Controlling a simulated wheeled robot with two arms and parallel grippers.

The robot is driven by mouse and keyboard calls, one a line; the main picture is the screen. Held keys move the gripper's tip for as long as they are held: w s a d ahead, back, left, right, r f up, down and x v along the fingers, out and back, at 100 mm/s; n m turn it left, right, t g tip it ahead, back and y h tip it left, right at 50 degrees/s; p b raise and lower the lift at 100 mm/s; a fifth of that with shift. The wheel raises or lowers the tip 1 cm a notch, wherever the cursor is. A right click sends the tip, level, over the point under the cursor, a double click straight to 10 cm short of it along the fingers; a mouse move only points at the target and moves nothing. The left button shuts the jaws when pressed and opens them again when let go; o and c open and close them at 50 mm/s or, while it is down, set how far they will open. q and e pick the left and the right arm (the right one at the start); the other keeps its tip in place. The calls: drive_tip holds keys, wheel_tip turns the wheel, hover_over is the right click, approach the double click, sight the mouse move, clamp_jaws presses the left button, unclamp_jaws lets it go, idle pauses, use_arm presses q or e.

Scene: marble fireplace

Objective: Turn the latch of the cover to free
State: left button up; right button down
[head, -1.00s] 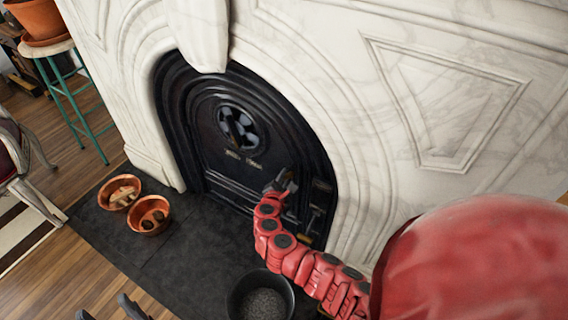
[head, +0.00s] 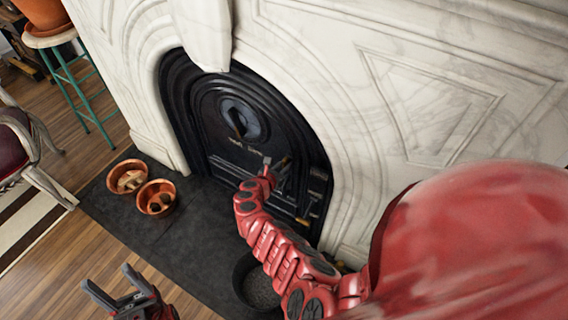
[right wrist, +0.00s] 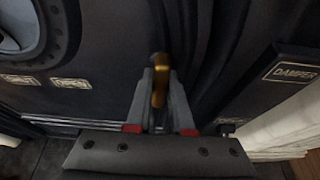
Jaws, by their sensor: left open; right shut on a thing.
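The black arched cover (head: 225,172) fills the fireplace opening and has a round vent (head: 243,120) in its upper part. My right gripper (head: 276,165) is at the cover's right side, below and right of the vent. In the right wrist view its fingers (right wrist: 161,95) are shut on the brass latch (right wrist: 160,72), which stands upright between the tips. In the head view the latch is too small to make out. My left gripper (head: 113,284) is open and empty, low at the left, over the wood floor.
Two copper-coloured bowls (head: 156,197) stand on the dark hearth (head: 185,240). A black bucket of grey granules (head: 258,287) is partly behind my right arm. White marble (head: 345,200) surrounds the cover. A damper label (right wrist: 293,72) shows at the right.

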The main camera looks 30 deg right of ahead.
drive_tip(key=shift+r, duration=0.1)
idle(0.5)
drive_tip(key=c, duration=0.8)
unclamp_jaws()
drive_tip(key=p+v, duration=0.3)
drive_tip(key=v, duration=0.3)
drive_tip(key=shift+w, duration=0.15)
drive_tip(key=p+v, duration=0.1)
drive_tip(key=v, duration=1)
drive_tip(key=shift+a+p, duration=0.3)
drive_tip(key=shift+r, duration=0.1)
